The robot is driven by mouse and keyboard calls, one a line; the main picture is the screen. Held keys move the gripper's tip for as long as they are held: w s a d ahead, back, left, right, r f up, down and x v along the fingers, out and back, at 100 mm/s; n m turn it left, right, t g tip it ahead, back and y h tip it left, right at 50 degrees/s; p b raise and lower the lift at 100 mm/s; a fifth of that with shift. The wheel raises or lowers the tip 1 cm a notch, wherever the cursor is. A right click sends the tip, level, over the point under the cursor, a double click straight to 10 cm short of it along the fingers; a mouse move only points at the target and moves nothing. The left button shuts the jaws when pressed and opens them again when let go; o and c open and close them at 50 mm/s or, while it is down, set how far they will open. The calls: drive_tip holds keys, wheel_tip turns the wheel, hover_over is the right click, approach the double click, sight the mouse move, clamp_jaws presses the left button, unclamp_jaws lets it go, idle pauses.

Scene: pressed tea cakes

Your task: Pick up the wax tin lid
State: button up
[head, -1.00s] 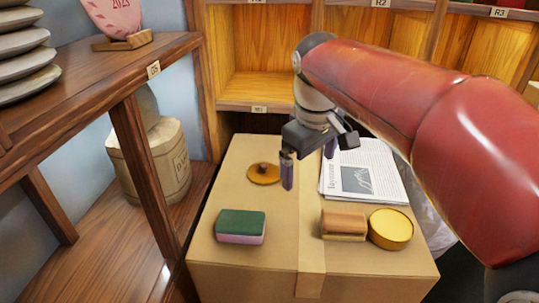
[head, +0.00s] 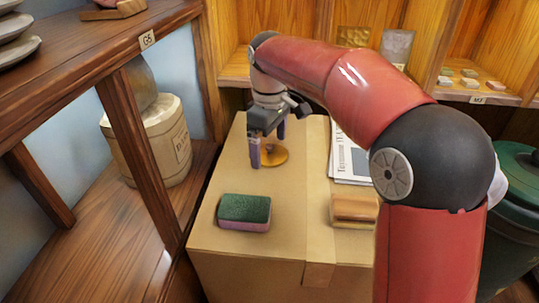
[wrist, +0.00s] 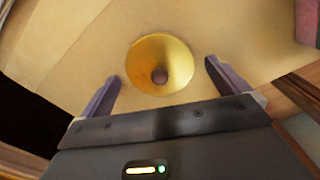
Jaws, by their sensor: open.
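The wax tin lid (head: 279,158) is a round golden disc lying on the cardboard box top. In the wrist view the lid (wrist: 178,57) shows a small brown knob (wrist: 160,75) at its middle. My gripper (head: 268,150) is open, its purple fingers pointing down over the lid. In the wrist view the knob lies between the two fingertips of the gripper (wrist: 161,72). Nothing is held. I cannot tell the exact height of the fingertips above the lid. The round yellow tin is hidden behind my arm.
A green and pink sponge (head: 244,212) lies at the box's front left. A brown block (head: 352,211) lies front right, partly behind my arm. A newspaper (head: 350,160) lies at the back right. A wooden shelf post (head: 143,160) stands left of the box (head: 240,265).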

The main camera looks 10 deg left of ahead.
drive_tip(key=shift+f, duration=0.25)
drive_tip(key=c, duration=0.9)
drive_tip(key=shift+c, duration=0.2)
